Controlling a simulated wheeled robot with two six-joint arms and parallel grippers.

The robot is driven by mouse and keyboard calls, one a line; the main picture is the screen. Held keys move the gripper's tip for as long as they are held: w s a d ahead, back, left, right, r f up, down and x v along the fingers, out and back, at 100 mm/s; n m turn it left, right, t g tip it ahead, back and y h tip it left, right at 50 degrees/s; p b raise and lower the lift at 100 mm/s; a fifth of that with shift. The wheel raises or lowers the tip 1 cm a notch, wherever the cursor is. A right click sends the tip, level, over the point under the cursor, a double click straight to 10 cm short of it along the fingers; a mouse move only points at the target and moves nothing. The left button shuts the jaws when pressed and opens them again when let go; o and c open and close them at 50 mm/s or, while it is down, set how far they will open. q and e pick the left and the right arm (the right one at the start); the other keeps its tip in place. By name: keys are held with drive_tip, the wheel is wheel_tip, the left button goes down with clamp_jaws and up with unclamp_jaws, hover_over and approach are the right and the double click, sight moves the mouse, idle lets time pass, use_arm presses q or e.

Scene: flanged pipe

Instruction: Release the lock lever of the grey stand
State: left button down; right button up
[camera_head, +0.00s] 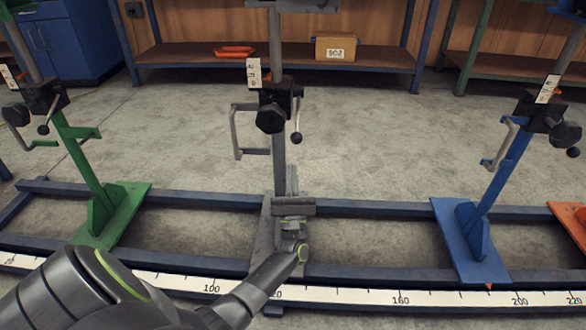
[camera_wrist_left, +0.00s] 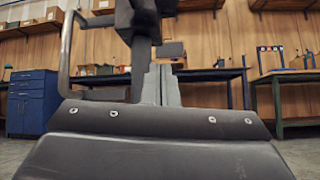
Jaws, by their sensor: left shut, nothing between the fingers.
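The grey stand (camera_head: 279,175) is upright in the middle of the head view. Its black clamp block carries a dark knob (camera_head: 270,119) and, to the right, the lock lever (camera_head: 297,118) with a black ball end hanging down. My left gripper (camera_head: 292,184) is low in front of the post, below the lever ball and apart from it. Its fingers (camera_wrist_left: 162,84) are shut and empty in the wrist view, pointing up. That view shows the stand's dark post and its bent handle (camera_wrist_left: 66,45); I cannot make out the lever there. My right gripper is not in view.
A green stand (camera_head: 90,175) is left and a blue stand (camera_head: 487,190) right, on the same dark rails (camera_head: 375,209). A bent handle (camera_head: 236,130) sticks out left of the grey post. A scale strip (camera_head: 350,296) runs along the front. Floor behind is clear.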

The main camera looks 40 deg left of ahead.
sight(298, 116)
use_arm(q)
wheel_tip(298, 116, up, 7)
drive_tip(key=w+a, duration=0.1)
drive_tip(key=w, duration=0.1)
drive_tip(key=shift+r, duration=0.2)
drive_tip(key=shift+w, duration=0.1)
idle(0.5)
